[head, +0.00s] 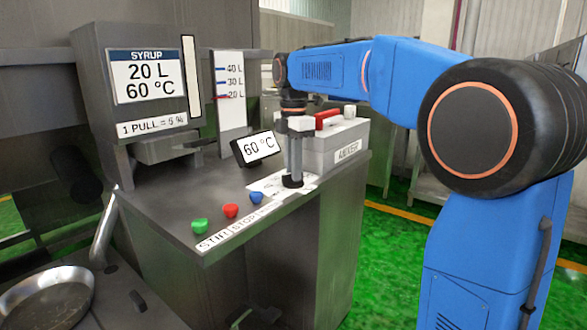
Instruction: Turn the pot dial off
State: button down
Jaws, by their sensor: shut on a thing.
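My gripper (293,178) points straight down at the right part of the grey machine's top. It is shut on the pot dial, which sits on a white marked plate (265,186). The gripper's fingers hide most of the dial, so its pointer and setting cannot be read. The plate's markings are too small to read.
Green, red and blue buttons (231,211) stand left of the plate, behind a start/stop label strip (222,236). A 60 °C display (259,147) and a grey mixer box (335,145) with a red part stand behind. A syrup unit (150,90) and level gauge (230,85) are at the back left. A metal pan (45,295) is at the lower left.

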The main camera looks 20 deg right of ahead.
jog(key=shift+n, duration=2.2)
jog(key=c, duration=1.7)
grip_release()
jog(key=shift+r, duration=0.1)
notch_tip(320, 180, up, 17)
jog(key=shift+r, duration=0.15)
